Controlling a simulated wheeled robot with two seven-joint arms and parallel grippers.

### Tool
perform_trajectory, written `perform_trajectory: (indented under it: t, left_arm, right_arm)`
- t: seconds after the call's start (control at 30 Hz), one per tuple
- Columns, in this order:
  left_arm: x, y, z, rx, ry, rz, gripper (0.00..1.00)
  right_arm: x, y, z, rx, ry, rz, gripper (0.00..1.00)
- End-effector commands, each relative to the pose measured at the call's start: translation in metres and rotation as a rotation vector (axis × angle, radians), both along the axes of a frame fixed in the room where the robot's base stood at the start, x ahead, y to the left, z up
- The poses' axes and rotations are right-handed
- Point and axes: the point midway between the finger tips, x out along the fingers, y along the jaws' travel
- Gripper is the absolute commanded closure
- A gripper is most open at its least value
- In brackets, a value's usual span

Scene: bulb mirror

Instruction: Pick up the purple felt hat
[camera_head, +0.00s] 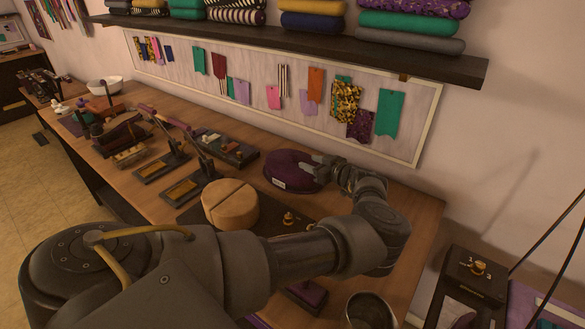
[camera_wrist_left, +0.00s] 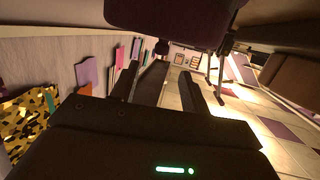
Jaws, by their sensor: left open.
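The purple felt hat (camera_head: 291,168) lies on the wooden workbench near the wall, with a small pale label on its front side. My left gripper (camera_head: 317,166) is at the hat's right side, with its fingers overlapping the hat's right edge in the head view. I cannot tell whether they touch it. In the left wrist view the two dark fingers (camera_wrist_left: 178,84) are apart, with nothing seen between them. A dark purplish shape (camera_wrist_left: 170,18) fills the top of that view, close to the camera; it looks like the hat. My right gripper is not in view.
A round wooden hat block (camera_head: 230,204) stands in front of the hat, with a small brass piece (camera_head: 289,218) beside it. Dark stands and tools (camera_head: 190,184) line the bench to the left. A shelf of folded cloth (camera_head: 300,36) hangs above.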

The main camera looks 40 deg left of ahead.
Motion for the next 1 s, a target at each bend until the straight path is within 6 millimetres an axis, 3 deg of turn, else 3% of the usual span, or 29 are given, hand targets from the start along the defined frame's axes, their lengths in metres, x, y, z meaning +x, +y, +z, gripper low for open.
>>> perform_trajectory:
  t: [0.03,0.13,0.2,0.5,0.8,1.0]
  left_arm:
    - [0.0,0.006,-0.009,0.0,-0.004,0.003,0.54]
    - [0.0,0.016,-0.012,0.001,-0.004,0.003,0.54]
    - [0.001,0.03,-0.005,-0.001,0.002,0.003,0.54]
    - [0.003,0.046,-0.008,-0.002,0.001,0.0,0.54]
    - [0.004,0.087,-0.015,-0.001,-0.001,0.0,0.54]
    - [0.005,0.093,-0.018,-0.001,-0.001,-0.001,0.54]
  right_arm:
    - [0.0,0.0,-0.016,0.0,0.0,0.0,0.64]
    - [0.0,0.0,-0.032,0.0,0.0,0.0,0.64]
    - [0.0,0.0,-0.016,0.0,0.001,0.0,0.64]
    - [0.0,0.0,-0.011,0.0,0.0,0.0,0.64]
    - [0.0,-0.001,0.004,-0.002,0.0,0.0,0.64]
    - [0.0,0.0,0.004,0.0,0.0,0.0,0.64]
